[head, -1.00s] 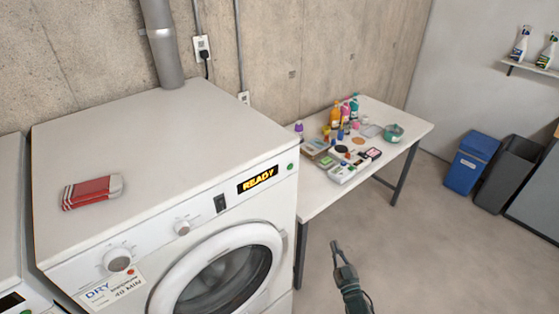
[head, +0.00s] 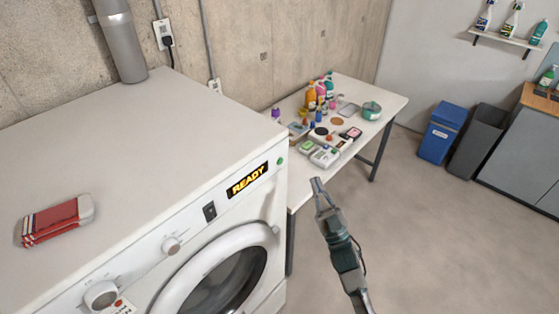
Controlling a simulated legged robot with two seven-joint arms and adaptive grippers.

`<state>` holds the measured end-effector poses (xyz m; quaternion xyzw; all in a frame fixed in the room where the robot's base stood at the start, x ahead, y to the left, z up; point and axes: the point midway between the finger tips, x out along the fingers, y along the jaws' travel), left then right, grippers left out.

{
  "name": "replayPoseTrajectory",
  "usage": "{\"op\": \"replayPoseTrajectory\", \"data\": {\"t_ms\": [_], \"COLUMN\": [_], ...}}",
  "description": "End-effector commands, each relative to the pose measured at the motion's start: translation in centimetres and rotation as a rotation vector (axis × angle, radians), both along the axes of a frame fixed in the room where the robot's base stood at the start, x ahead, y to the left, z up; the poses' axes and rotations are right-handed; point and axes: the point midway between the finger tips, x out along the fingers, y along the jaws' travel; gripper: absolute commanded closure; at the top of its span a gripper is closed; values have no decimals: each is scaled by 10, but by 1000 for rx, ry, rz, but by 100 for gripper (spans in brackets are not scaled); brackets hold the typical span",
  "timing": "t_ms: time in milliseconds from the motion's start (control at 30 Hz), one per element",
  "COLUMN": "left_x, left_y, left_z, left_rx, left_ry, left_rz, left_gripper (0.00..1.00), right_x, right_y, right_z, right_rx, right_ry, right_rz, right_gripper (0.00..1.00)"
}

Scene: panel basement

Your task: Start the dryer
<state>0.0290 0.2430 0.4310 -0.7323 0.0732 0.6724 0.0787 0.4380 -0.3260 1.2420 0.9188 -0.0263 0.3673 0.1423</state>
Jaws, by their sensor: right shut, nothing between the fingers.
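The white dryer (head: 170,120) fills the left of the head view. Its display (head: 247,180) reads READY in yellow. A green round button or light (head: 280,161) sits to the right of the display. A dark rocker switch (head: 210,211) is left of the display, with a small knob (head: 172,245) and a larger knob (head: 101,295) further left. The round door (head: 222,280) looks closed. My right gripper (head: 318,184) is shut and empty, to the right of the dryer's front, apart from the panel. My left gripper is not in view.
A folded red cloth (head: 56,219) lies on the dryer top. A white table (head: 390,103) with bottles and small items stands behind my right gripper. A blue bin (head: 441,132) and a dark bin (head: 479,140) stand at the back right. The floor between is clear.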

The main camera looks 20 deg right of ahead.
Motion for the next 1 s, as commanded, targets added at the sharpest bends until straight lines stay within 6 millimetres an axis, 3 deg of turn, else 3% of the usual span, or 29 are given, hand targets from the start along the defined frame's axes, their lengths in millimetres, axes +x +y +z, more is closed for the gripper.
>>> {"op": "replayPoseTrajectory", "data": {"t_ms": [267, 700, 1000], "left_x": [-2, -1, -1], "left_y": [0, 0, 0], "left_z": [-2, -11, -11], "left_rx": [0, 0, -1], "left_ry": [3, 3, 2], "left_rz": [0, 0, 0], "left_gripper": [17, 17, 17], "right_x": [10, 64, 81], "right_y": [4, 26, 33], "right_z": [-1, -1, 0], "right_rx": [1, 2, 0], "right_ry": [0, 2, 1], "right_rz": [0, 0, 0], "right_gripper": [100, 100, 100]}}
